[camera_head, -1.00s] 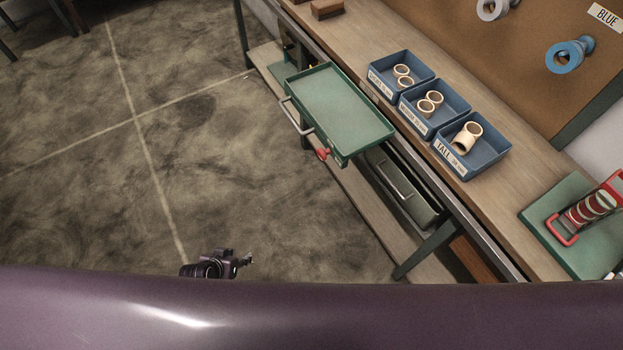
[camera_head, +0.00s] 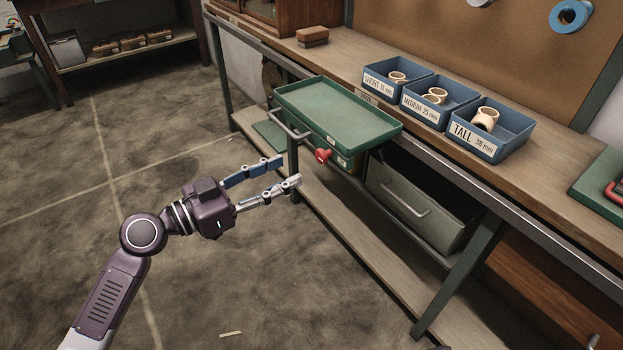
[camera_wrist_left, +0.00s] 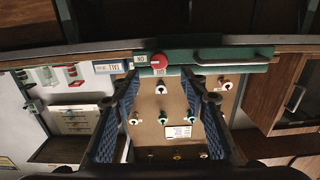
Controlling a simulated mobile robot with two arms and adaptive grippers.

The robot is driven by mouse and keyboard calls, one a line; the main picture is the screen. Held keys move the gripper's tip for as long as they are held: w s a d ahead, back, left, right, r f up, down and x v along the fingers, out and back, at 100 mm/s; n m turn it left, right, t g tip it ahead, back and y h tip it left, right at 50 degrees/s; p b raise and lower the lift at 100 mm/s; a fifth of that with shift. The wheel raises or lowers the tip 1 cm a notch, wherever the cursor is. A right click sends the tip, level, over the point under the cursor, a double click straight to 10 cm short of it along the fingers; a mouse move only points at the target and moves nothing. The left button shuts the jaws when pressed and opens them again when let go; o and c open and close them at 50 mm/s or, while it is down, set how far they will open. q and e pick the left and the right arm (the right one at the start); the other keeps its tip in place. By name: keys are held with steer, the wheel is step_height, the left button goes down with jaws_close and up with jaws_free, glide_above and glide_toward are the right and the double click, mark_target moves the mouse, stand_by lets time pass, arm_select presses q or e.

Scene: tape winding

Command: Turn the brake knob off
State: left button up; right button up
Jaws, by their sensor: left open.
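The red brake knob (camera_head: 322,155) sits on the front of the green drawer (camera_head: 340,107), right of its handle. In the left wrist view, which appears upside down, the knob (camera_wrist_left: 158,62) shows between small white labels, just beyond the fingertips. My left gripper (camera_head: 289,170) is open and empty, its fingers pointing at the knob from the left. In the left wrist view the fingers (camera_wrist_left: 164,78) spread to either side below the knob, apparently not touching it. My right gripper is out of view.
The drawer handle (camera_head: 290,127) juts out left of the knob. Blue bins (camera_head: 487,150) with pale rings stand on the bench (camera_head: 350,60). A grey drawer (camera_head: 420,200) hangs open at lower right. The floor around my left arm is clear.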

mark_target(319, 156)
arm_select(q)
steer(key=p+x, duration=0.1)
steer(key=x, duration=0.6)
steer(key=shift+w+d+r, duration=0.1)
steer(key=shift+w+d, duration=0.1)
steer(key=shift+d, duration=0.15)
jaws_close()
